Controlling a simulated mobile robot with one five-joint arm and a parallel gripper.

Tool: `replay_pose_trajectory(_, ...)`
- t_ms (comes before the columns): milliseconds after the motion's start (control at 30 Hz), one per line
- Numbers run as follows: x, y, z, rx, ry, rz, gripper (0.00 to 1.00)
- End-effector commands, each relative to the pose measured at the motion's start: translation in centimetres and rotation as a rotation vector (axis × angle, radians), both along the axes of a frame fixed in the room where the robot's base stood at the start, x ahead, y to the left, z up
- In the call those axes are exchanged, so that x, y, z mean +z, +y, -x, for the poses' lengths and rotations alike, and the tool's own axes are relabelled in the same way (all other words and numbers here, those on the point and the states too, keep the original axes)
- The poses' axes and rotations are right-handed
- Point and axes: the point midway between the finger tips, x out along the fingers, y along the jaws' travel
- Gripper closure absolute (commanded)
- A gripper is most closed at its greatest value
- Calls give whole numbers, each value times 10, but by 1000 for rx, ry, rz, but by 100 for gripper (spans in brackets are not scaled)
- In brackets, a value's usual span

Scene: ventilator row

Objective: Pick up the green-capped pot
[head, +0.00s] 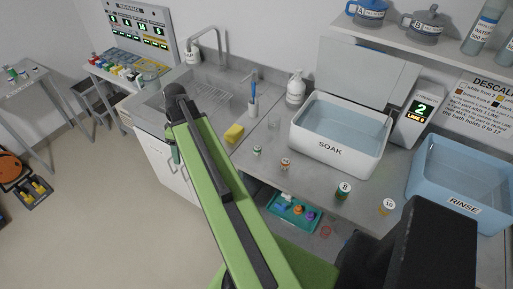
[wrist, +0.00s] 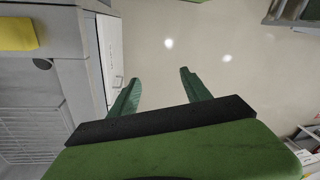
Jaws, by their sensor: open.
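Several small pots stand along the counter front in the head view. One small pot (head: 257,151) shows green below a pale numbered top. A pot marked 8 (head: 344,191) has a pale top with dark green and orange below. Which one is the green-capped pot is too small to tell for certain. My gripper (wrist: 159,76) is open and empty in the wrist view, with bare floor between its two green fingers. In the head view my arm reaches over the counter toward the sink, left of these pots, and mostly hides the gripper. No pot shows in the wrist view.
A yellow sponge (head: 234,133) lies by the sink (head: 205,88). A white SOAK basin (head: 335,150) and blue RINSE basin (head: 462,206) stand behind the pots. An orange-brown pot (head: 285,163) and a pot marked 10 (head: 387,207) share the counter.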

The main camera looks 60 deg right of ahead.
Motion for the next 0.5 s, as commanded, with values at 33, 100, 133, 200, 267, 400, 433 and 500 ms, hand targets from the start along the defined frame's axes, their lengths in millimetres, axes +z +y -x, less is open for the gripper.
replay_pose_trajectory(33,13,-47,17,25,-26,-20,44)
replay_pose_trajectory(100,22,-102,47,96,-77,-47,44)
replay_pose_trajectory(133,26,-125,62,126,-101,-55,44)
replay_pose_trajectory(200,35,-173,100,193,-161,-66,44)
replay_pose_trajectory(267,42,-207,132,246,-211,-68,44)
replay_pose_trajectory(400,54,-261,196,343,-305,-53,44)
replay_pose_trajectory(433,55,-267,206,357,-319,-49,44)
replay_pose_trajectory(500,57,-278,222,383,-341,-39,44)
